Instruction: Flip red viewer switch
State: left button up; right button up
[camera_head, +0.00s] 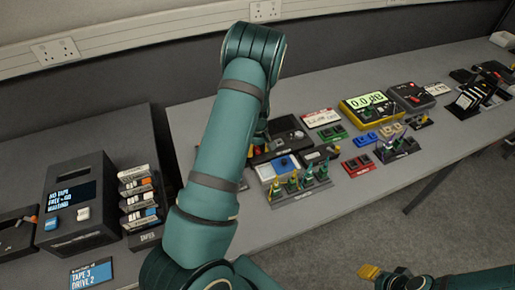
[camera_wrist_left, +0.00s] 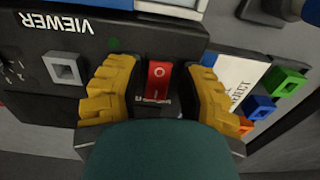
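The red rocker switch (camera_wrist_left: 159,82), marked with an O and a line, sits on the black viewer box (camera_wrist_left: 95,38), whose label reads VIEWER upside down in the left wrist view. My left gripper (camera_wrist_left: 160,98) has its two yellow fingers spread, one on each side of the switch, with a gap on both sides. In the head view, the viewer box (camera_head: 286,134) is partly behind my left arm. The arm hides most of the left gripper and the red switch there. My right gripper (camera_head: 372,272) shows only partly at the bottom right, away from the table.
A grey square-framed part (camera_wrist_left: 65,69) stands on the viewer near the left finger. Green (camera_wrist_left: 287,82) and blue (camera_wrist_left: 259,108) blocks lie to the right. In the head view, a tape box (camera_head: 77,195) stands left, and a yellow meter (camera_head: 370,106) stands farther right.

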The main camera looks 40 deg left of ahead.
pick_arm(q)
jog(key=shift+o, duration=0.4)
jog(key=shift+r, duration=0.1)
jog(key=shift+r, duration=0.2)
notch_tip(320, 180, up, 12)
jog(key=shift+f, duration=0.25)
dwell(0.4)
